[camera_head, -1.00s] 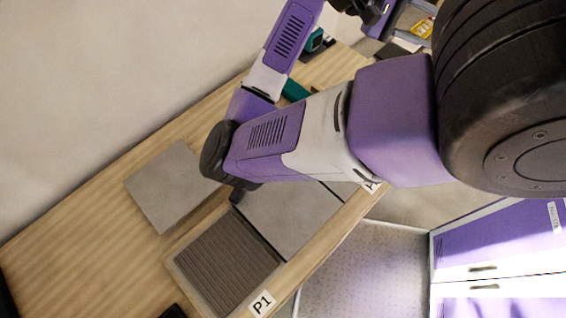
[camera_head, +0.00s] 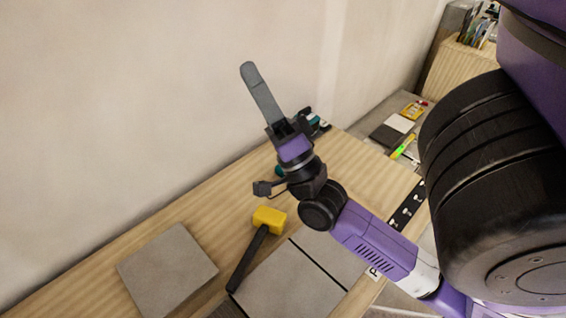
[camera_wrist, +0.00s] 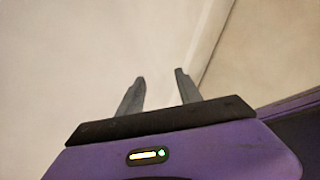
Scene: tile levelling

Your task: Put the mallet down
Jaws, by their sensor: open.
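The mallet has a yellow head (camera_head: 269,219) and a black handle (camera_head: 246,260). In the head view it lies on the wooden bench, between a loose grey tile and the set tiles, its handle pointing down and left. My gripper (camera_head: 252,80) is raised above the bench in front of the wall, well apart from the mallet. In the wrist view my gripper (camera_wrist: 160,90) shows two separated fingers with nothing between them, and only wall behind.
A loose grey tile (camera_head: 167,268) lies left of the mallet. Set grey tiles (camera_head: 285,284) lie right of it. Teal items (camera_head: 318,122) stand at the bench's far end, partly behind my arm.

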